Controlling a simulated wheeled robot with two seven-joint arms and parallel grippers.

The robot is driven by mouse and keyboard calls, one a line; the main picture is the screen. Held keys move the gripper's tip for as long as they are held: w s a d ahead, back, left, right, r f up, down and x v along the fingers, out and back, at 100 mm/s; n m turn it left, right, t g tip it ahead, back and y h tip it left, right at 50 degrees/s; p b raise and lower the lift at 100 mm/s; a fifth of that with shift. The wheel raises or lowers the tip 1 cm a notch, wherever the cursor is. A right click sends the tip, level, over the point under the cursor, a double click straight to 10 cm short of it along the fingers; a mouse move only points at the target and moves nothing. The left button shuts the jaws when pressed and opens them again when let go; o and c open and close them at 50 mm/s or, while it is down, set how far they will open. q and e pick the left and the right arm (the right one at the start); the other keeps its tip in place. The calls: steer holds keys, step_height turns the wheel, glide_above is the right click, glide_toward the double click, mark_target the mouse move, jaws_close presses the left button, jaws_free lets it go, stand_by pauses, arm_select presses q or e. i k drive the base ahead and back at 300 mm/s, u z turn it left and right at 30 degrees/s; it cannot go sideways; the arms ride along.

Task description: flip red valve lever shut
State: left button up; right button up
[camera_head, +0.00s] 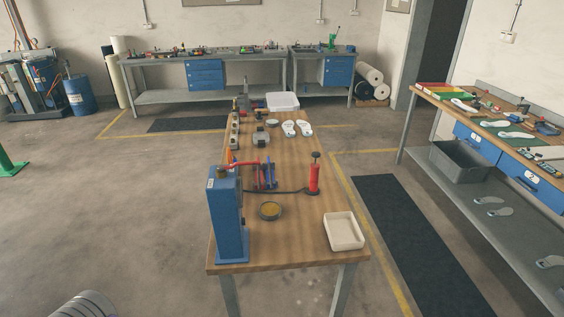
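A blue upright box-like unit (227,222) stands at the near left corner of the wooden table. A red bar-like part (245,165), which looks like the valve lever, lies roughly level at its top, beside a small orange-brown fitting (223,170). The part is small, and I cannot tell for certain whether the valve is open or shut. A red cylinder with a black top (314,179) stands upright to the right, with a dark hose (278,191) running left from it. Neither of my grippers shows in this view.
A workbench (468,112) stands at right.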

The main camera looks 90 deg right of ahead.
mark_target(220, 167)
steer(key=z, duration=4.8)
steer(key=k, duration=0.85)
steer(key=u, duration=0.9)
steer(key=i, duration=0.5)
